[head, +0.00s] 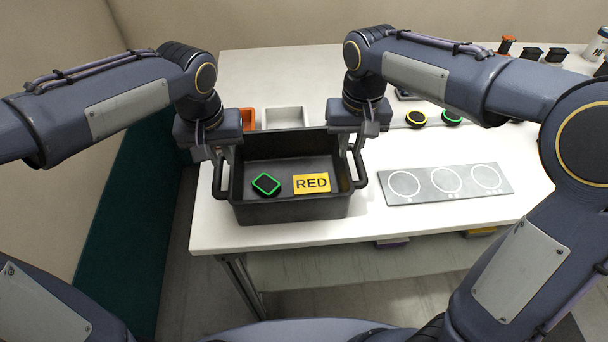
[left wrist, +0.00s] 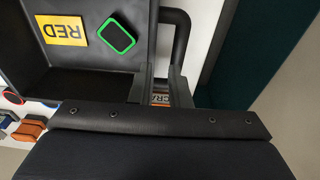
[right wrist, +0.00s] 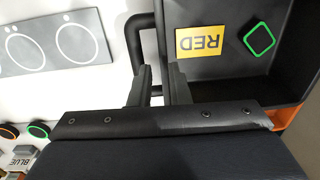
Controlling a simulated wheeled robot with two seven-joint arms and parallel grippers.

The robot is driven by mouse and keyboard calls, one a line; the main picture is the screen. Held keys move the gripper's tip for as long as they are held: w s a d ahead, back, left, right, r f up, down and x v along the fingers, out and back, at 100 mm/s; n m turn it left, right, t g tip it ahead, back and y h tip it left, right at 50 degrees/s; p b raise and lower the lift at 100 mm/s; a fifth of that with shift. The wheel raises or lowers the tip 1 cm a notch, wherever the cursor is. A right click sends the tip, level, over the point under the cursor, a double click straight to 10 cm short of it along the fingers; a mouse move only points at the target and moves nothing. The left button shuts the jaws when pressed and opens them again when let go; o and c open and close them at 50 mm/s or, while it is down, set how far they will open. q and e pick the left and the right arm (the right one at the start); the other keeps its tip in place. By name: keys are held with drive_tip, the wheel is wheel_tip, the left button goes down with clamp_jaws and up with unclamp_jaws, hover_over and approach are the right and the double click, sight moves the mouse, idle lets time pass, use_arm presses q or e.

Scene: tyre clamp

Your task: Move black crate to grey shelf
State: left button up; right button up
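The black crate (head: 292,210) sits near the front left edge of the white table, with a looped handle on each side. Inside lie a yellow RED card (head: 311,183) and a green-rimmed black block (head: 266,184). My left gripper (head: 224,152) is at the crate's left handle; its fingers (left wrist: 158,88) look apart with a gap between them. My right gripper (head: 348,148) is at the right handle; its fingers (right wrist: 157,86) also look apart. The fingers partly hide the handles, so contact is unclear.
A grey panel with three white circles (head: 446,184) lies right of the crate on the white table (head: 420,225). Behind the crate are an orange bin (head: 247,117) and a white tray (head: 284,117). Round yellow and green pieces lie farther right. A teal panel (head: 140,220) stands left.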

sight(241, 190)
use_arm(q)
drive_tip(key=shift+w+d+f, duration=0.2)
drive_tip(key=shift+w+d, duration=0.3)
drive_tip(key=shift+d, duration=0.25)
use_arm(e)
drive_tip(key=shift+w+a+f, duration=0.25)
drive_tip(key=shift+w+a, duration=0.2)
